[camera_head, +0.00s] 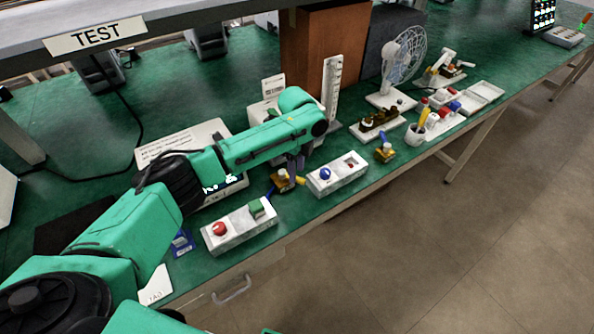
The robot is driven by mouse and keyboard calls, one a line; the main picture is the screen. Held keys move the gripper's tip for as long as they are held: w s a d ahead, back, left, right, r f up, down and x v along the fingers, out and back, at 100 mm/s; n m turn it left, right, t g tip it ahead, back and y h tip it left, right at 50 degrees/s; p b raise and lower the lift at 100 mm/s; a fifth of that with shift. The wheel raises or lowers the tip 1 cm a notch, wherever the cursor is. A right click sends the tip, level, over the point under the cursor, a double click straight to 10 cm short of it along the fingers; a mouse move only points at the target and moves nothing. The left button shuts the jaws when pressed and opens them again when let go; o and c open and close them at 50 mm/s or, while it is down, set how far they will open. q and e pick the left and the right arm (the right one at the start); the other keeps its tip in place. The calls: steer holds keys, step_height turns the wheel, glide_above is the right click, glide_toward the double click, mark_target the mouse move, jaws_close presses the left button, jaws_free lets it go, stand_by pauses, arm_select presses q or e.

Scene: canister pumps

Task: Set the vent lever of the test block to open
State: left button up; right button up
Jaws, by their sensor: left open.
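My left arm reaches in from the left over the green bench. My left gripper (291,165) is open and points down, partly hidden under its own wrist. Just below it is a small brass valve block (283,181) with a yellow lever on its right side and a blue part at its lower left. I cannot tell whether the fingers touch it, nor read the lever's setting. A second brass block (385,151) with a blue lever stands farther right near the front edge. No label shows which one is the test block. My right gripper is out of view.
A white box with a red button and green switch (239,228) and one with a blue knob (337,174) flank the nearer block. A white fan (402,65), a cup (416,132) and trays stand right. A TEST sign (95,36) hangs on the shelf.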

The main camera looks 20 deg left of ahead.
arm_select(q)
steer(key=shift+f, duration=0.6)
steer(key=shift+s+f, duration=0.1)
steer(key=shift+f, duration=0.05)
steer(key=shift+s, duration=0.1)
steer(key=shift+c, duration=0.6)
jaws_close()
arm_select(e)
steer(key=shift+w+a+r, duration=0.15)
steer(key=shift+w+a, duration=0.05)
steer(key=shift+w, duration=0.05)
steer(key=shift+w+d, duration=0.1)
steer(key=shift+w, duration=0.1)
